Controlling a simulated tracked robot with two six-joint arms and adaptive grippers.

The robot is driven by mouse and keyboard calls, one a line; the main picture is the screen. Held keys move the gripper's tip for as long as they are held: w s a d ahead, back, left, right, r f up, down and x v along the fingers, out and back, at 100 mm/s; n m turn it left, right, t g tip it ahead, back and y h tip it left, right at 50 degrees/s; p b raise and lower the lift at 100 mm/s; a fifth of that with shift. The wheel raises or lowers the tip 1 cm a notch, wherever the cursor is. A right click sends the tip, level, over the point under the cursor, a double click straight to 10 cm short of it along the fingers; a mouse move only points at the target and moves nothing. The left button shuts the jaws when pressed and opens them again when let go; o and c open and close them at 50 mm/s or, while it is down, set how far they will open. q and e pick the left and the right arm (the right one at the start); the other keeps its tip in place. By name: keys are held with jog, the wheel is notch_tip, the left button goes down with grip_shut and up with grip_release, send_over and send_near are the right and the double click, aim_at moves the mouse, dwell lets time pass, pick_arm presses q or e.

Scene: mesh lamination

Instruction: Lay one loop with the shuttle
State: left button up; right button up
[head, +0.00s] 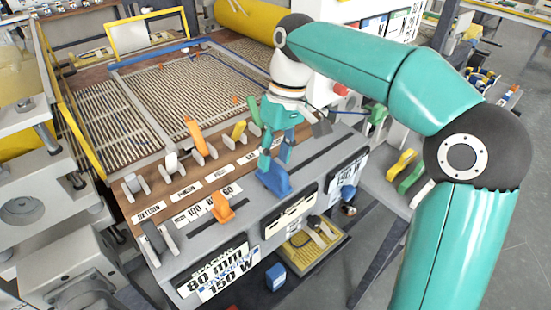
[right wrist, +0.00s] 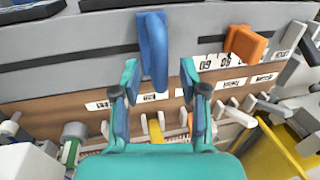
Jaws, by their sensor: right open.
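A blue upright handle (head: 273,179) stands on the slotted grey front panel (head: 330,140); I cannot tell whether it is the shuttle. My right gripper (head: 277,158) is open just above and behind it, pointing down. In the right wrist view the blue handle (right wrist: 153,48) reaches between the two spread fingers (right wrist: 159,82), with gaps on both sides; contact is not visible. The mesh bed (head: 190,90), strung with fine parallel lines, lies behind the panel. My left gripper is not in view.
An orange slider (head: 222,208) stands left of the blue handle, also shown in the right wrist view (right wrist: 245,42). Orange (head: 194,134) and yellow (head: 239,130) levers line the panel's back edge. A yellow roll (head: 250,20) lies behind. Grey machinery (head: 50,180) fills the left side.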

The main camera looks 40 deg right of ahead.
jog(key=shift+f, duration=0.35)
grip_shut()
